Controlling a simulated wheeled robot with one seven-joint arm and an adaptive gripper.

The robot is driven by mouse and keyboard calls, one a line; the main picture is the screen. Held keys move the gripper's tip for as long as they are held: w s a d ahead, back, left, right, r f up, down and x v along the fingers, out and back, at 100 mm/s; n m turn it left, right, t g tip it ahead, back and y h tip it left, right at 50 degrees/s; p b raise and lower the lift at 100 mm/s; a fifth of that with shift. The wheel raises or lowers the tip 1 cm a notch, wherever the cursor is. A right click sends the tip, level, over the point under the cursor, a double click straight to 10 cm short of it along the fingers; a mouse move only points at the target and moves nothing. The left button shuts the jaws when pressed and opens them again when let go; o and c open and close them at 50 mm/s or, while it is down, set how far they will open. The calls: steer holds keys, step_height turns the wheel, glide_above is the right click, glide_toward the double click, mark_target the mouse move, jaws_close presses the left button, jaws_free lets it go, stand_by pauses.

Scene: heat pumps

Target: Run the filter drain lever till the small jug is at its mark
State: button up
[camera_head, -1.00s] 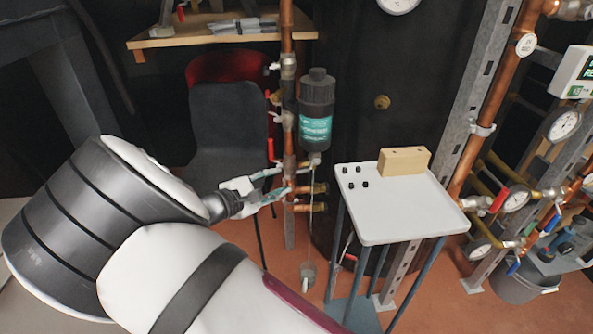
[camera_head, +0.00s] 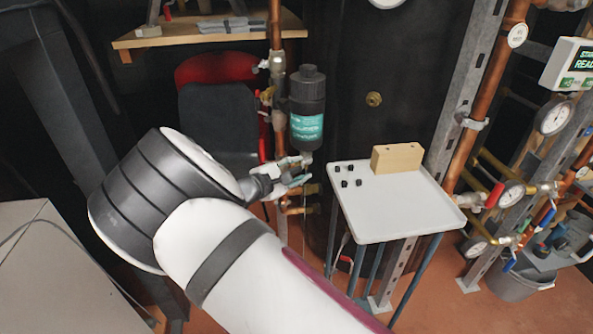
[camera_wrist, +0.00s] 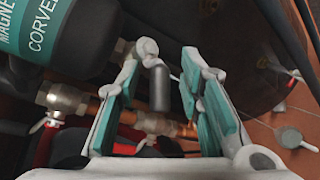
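The black filter (camera_head: 307,95) with a teal label hangs on the copper pipework; it also shows at upper left in the wrist view (camera_wrist: 75,30). My gripper (camera_head: 300,170) is just under the filter's lower end. In the wrist view my gripper (camera_wrist: 168,62) is open, with a grey cylindrical piece (camera_wrist: 159,88) between its teal-padded fingers, nearer the left one. I cannot tell whether this piece is the drain lever or whether a finger touches it. A small grey round thing, seemingly the jug (camera_wrist: 290,137), is low at right; its mark and level cannot be read. My arm hides it in the head view.
A white tray table (camera_head: 390,205) with a wooden block (camera_head: 397,158) and several small black pieces stands close right of my gripper. A dark chair (camera_head: 215,120) is behind. Copper pipes with red-handled valves (camera_wrist: 43,145) run beside the filter. Gauges and a bucket (camera_head: 515,285) are far right.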

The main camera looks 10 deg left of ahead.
jaws_close()
steer(key=shift+r+m+g+y+p, duration=0.4)
steer(key=shift+r+p, duration=0.05)
steer(key=shift+p, duration=0.15)
steer(key=shift+a+r+m+g+y, duration=0.1)
steer(key=shift+m+g+y, duration=0.25)
steer(key=shift+y, duration=0.35)
jaws_free()
steer(key=v, duration=1.2)
